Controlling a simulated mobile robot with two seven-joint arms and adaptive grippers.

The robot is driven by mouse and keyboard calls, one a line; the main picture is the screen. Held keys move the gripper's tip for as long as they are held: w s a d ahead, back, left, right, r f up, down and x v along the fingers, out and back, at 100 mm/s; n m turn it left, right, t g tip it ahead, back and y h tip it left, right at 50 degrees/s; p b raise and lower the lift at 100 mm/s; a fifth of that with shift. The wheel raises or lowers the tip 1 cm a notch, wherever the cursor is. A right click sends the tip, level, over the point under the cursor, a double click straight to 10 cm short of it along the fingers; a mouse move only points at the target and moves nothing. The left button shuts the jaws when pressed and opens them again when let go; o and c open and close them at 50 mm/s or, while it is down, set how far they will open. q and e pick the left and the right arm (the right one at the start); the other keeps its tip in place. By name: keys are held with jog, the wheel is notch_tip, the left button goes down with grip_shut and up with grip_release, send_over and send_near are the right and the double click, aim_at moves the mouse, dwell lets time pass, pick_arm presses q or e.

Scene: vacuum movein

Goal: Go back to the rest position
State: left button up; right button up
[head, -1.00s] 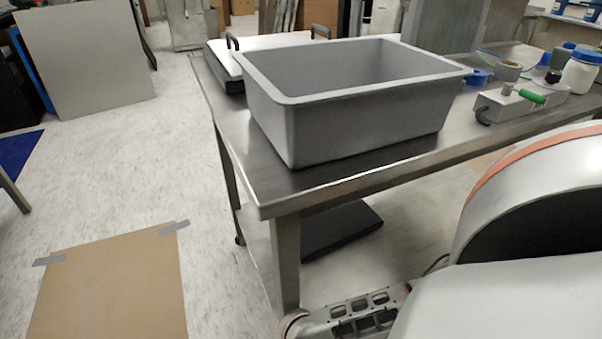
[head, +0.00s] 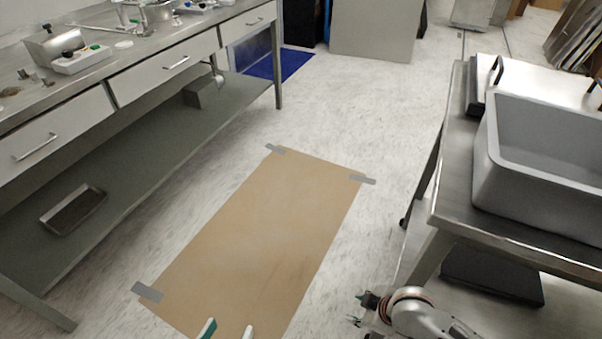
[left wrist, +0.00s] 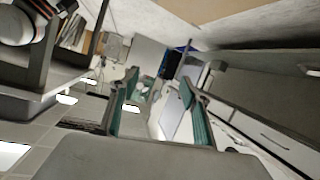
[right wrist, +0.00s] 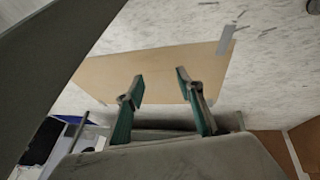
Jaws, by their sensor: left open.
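My left gripper (head: 228,331) shows only its two fingertips at the bottom edge of the head view, over the brown floor sheet. In the left wrist view my left gripper (left wrist: 157,92) is open with nothing between its fingers. My right gripper (head: 364,308) shows small at the bottom of the head view, low beside the steel table on the right. In the right wrist view my right gripper (right wrist: 160,84) has its fingers spread apart and empty, with the brown sheet and pale floor behind.
A grey tub (head: 550,175) stands on the steel table (head: 455,190) at right. A long bench with drawers (head: 160,75) runs along the left. The taped brown sheet (head: 265,225) lies flat on the floor between them, with clear floor around it.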

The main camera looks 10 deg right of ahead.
pick_arm(q)
jog(key=w+a+r+m+y+p, duration=0.15)
jog(key=a+r+p, duration=0.25)
jog(key=r+p, duration=0.55)
pick_arm(e)
notch_tip(320, 180, up, 19)
jog(key=a+m+t+y+p, duration=0.1)
jog(key=a+m+t, duration=0.1)
jog(key=m+t, duration=0.15)
pick_arm(q)
jog(key=s+a+f+g+y+p, duration=0.1)
jog(key=s+a+f+g+p, duration=0.2)
jog(key=p, duration=0.8)
jog(key=s+a+f, duration=0.2)
jog(key=s+a, duration=0.2)
jog(key=shift+a+f+y+p, duration=0.15)
jog(key=shift+y+p, duration=0.2)
jog(key=shift+p, duration=0.05)
pick_arm(e)
jog(key=s+d+r+m+t+h, duration=0.1)
jog(key=s+r, duration=0.3)
jog(key=s, duration=0.4)
jog(key=s+d+r+m+t, duration=0.1)
jog(key=s+d+r+m, duration=0.2)
jog(key=s, duration=0.5)
jog(key=shift+d+r+h, duration=0.4)
jog(key=shift+d+r, duration=0.2)
jog(key=shift+d, duration=0.1)
